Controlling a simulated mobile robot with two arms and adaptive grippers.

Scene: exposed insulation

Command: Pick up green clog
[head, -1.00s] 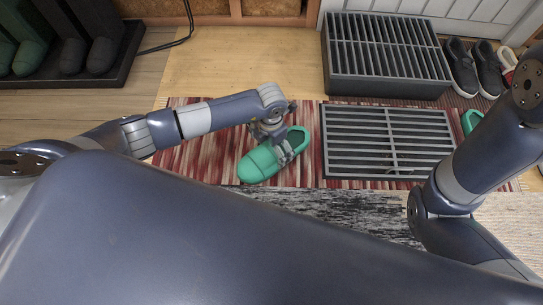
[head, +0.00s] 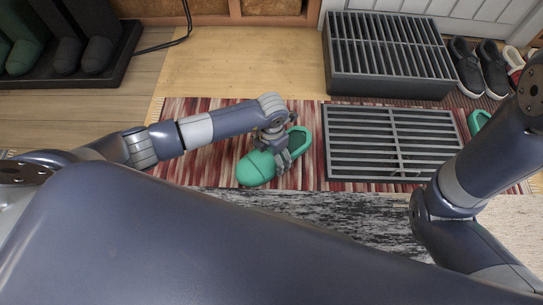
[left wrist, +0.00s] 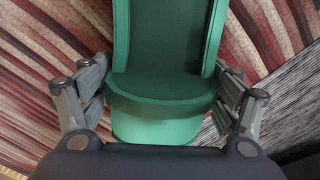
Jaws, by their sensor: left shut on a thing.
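A green clog (head: 256,167) is on the red striped rug in the head view, left of the flat grate. My left gripper (head: 281,155) comes down over the middle of the clog and is shut on it. In the left wrist view the clog (left wrist: 160,120) fills the middle, with a finger of the left gripper (left wrist: 160,108) on each side of it. A second green clog (head: 478,121) shows partly behind my right arm. My right gripper is out of view.
A flat dark grate (head: 390,182) lies on the rug (head: 195,170). A raised slatted rack (head: 390,90) stands behind it. Dark shoes (head: 466,70) are at the back right, and boots on a black tray (head: 118,70) are at the back left. Bare wooden floor (head: 240,65) lies behind the rug.

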